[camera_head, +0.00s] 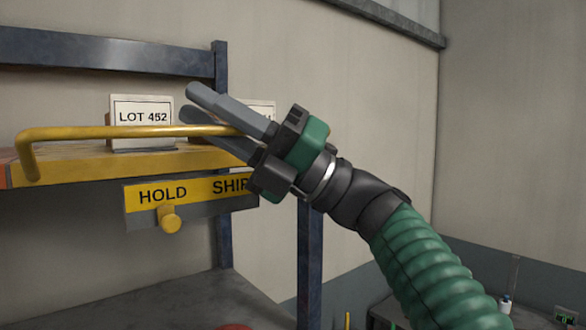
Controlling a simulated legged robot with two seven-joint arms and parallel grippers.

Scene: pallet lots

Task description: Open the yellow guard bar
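The yellow guard bar (120,132) runs level across the front of a yellow shelf edge, and its left end bends down to the shelf. My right gripper (190,102) reaches in from the right with its fingers around the bar's right part. The bar passes in front of the lower finger and behind the upper one. I cannot tell whether the fingers press on it. The bar's right end is hidden behind the gripper. My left gripper is not in view.
A box marked LOT 452 (143,124) stands on the shelf behind the bar, with a second label partly hidden behind the gripper. Below hangs a HOLD/SHIP plate (192,190) with a yellow knob (169,219) under HOLD. A blue post (310,265) stands below my wrist.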

